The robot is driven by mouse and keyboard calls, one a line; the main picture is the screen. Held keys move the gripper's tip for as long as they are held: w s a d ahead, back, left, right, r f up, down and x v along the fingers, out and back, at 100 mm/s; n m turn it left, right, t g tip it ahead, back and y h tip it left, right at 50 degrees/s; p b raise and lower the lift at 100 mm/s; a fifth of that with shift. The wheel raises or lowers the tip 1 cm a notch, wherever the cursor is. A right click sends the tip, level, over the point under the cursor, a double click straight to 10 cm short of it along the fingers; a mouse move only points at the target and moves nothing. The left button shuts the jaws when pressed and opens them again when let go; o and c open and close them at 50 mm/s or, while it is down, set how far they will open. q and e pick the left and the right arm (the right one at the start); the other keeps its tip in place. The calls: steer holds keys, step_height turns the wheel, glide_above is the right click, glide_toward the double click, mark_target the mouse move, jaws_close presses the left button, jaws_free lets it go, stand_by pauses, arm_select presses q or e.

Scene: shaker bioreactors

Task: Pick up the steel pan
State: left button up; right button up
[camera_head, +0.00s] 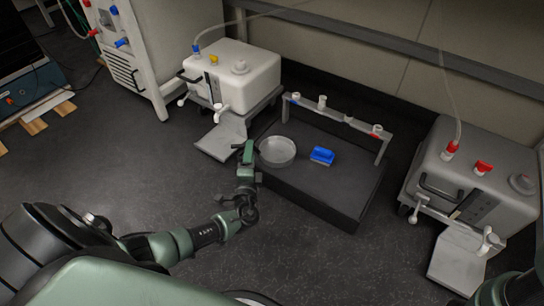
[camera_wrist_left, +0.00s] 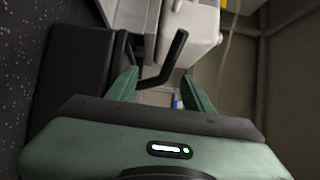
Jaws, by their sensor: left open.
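The steel pan (camera_head: 277,152) is a round, shallow, pale grey dish. It stands on the dark low platform (camera_head: 316,198), near its left edge in the head view. My left gripper (camera_head: 248,157) is just left of the pan's rim, close to it; whether they touch cannot be told. In the left wrist view the two green fingers (camera_wrist_left: 158,82) are apart, and a black bent bar (camera_wrist_left: 175,60) shows between and beyond them; I cannot tell what it belongs to. I cannot make out the pan in that view. My right gripper is out of view.
A blue block (camera_head: 322,155) lies right of the pan. A grey rack (camera_head: 340,118) with small caps stands behind it. A white machine (camera_head: 245,75) stands behind left, a grey machine (camera_head: 465,170) at right. The dark floor in front is clear.

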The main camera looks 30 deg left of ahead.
mark_target(263, 149)
arm_select(q)
steer(key=b+x, duration=0.2)
steer(key=x, duration=0.3)
steer(key=shift+w+a+f+b, duration=0.15)
steer(key=shift+w+a+b, duration=0.05)
steer(key=shift+w+b, duration=0.2)
steer(key=shift+w+a, duration=0.2)
steer(key=shift+w, duration=0.05)
jaws_close()
